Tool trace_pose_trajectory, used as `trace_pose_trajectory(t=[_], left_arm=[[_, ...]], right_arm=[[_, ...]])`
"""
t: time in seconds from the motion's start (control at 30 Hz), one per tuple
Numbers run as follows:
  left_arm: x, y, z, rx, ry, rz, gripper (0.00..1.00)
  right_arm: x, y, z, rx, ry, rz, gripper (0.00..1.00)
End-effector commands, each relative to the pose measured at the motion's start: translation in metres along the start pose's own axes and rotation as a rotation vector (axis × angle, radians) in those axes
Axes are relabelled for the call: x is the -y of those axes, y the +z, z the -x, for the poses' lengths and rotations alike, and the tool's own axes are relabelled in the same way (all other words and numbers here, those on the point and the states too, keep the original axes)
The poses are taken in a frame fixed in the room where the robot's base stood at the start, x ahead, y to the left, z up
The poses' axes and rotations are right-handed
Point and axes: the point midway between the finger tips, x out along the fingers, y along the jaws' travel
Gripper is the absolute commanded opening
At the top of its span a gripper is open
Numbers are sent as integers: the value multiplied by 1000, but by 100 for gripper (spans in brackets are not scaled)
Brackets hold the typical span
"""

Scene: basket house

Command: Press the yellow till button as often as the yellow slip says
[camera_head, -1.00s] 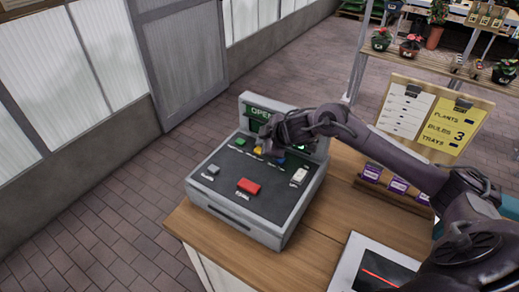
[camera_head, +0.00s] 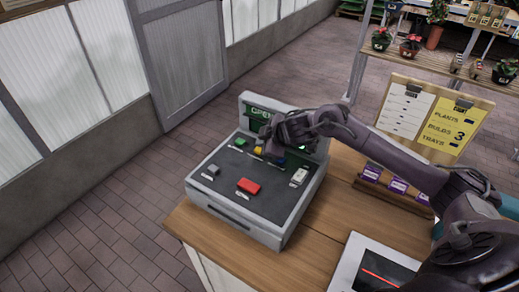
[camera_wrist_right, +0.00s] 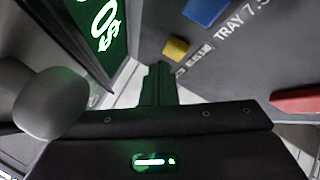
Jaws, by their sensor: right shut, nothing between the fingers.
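The grey till (camera_head: 236,222) stands on the wooden counter, its dark top carrying several coloured buttons. The yellow till button (camera_head: 258,150) is partly hidden by my right gripper (camera_head: 270,152) in the head view. The yellow button also shows in the right wrist view (camera_wrist_right: 176,48), just beyond the shut fingertips (camera_wrist_right: 159,72). The fingers look close to it but apart; their height above the top is hard to judge. The yellow slip (camera_head: 448,128) hangs on a board and reads PLANTS, BULBS 3, TRAYS; only the 3 is a clear number. My left gripper is not in view.
A red button (camera_head: 248,186), green button (camera_head: 240,141) and white switch (camera_head: 299,176) are on the till top; a blue button (camera_wrist_right: 205,10) lies near the yellow one. The green display (camera_head: 259,113) stands behind. A white slip (camera_head: 405,112) hangs beside the yellow one.

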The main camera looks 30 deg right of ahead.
Motion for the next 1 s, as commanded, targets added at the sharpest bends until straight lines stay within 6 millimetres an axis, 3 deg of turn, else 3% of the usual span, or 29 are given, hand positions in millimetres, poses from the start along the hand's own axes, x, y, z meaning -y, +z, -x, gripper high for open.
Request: trace_pose_trajectory(t=[1.0], left_arm=[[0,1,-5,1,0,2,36]], right_arm=[[7,6,-8,1,-1,0,0]])
